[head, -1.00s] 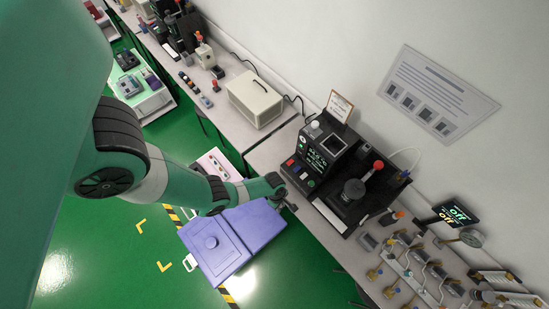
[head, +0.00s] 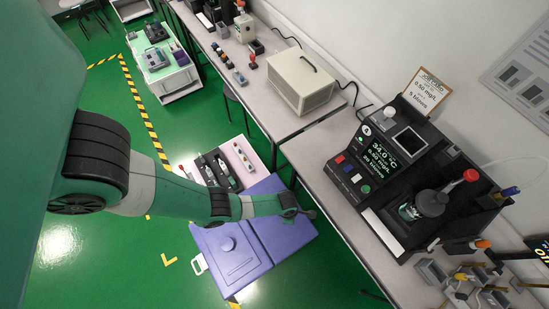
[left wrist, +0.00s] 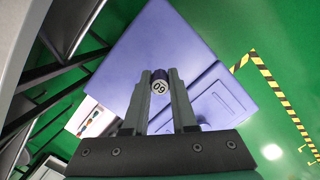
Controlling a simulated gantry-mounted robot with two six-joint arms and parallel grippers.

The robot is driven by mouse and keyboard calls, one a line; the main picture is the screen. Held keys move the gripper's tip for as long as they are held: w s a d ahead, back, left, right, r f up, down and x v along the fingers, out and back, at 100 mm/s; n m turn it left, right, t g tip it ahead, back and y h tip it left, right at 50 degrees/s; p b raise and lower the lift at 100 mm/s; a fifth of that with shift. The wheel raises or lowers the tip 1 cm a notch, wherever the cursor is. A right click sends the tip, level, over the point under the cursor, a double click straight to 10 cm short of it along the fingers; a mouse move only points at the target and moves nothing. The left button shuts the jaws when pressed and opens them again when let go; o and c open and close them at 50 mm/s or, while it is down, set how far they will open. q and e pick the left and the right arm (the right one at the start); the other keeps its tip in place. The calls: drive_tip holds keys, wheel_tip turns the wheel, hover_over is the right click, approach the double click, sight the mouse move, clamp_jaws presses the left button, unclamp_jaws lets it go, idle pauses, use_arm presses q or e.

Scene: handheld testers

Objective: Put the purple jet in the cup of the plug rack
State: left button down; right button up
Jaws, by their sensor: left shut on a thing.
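My left gripper (head: 311,213) reaches in above the purple bin's right edge, close to the bench front. In the left wrist view my left gripper (left wrist: 160,82) is shut on a small purple piece with a white numbered end face, which I take as the purple jet (left wrist: 158,74). In the head view the piece is too small to make out. I cannot tell for certain which thing is the plug rack. A row of small coloured plugs (head: 230,62) lies on the far bench. My right gripper is not in view.
A black tester (head: 380,152) with a lit screen stands on the near bench (head: 312,150). Small grey blocks and fittings (head: 435,272) sit at the lower right. A beige case (head: 302,80) is on the far bench. The purple bin (head: 235,255) stands on the floor.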

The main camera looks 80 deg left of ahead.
use_arm(q)
drive_tip(key=w+d+f+b, duration=0.2)
drive_tip(key=d+f+b, duration=0.3)
drive_tip(key=f+b, duration=0.3)
drive_tip(key=shift+m, duration=0.3)
drive_tip(key=s+a+f+b, duration=0.2)
drive_tip(key=a+f, duration=0.1)
drive_tip(key=a, duration=0.1)
drive_tip(key=s+a+f+b, duration=0.2)
drive_tip(key=a+f, duration=0.1)
drive_tip(key=s+a+f+b, duration=0.2)
drive_tip(key=a+f, duration=0.1)
drive_tip(key=a, duration=0.1)
drive_tip(key=shift+s+a+f, duration=0.15)
drive_tip(key=shift+a+f, duration=0.15)
drive_tip(key=shift+f, duration=0.1)
drive_tip(key=shift+s+a+f, duration=0.15)
drive_tip(key=shift+a, duration=0.1)
drive_tip(key=f+b, duration=0.4)
drive_tip(key=shift+s+a, duration=0.2)
drive_tip(key=shift+a, duration=0.2)
drive_tip(key=shift+r, duration=0.15)
drive_tip(key=c, duration=1.2)
unclamp_jaws()
drive_tip(key=shift+f, duration=0.25)
drive_tip(key=o, duration=0.5)
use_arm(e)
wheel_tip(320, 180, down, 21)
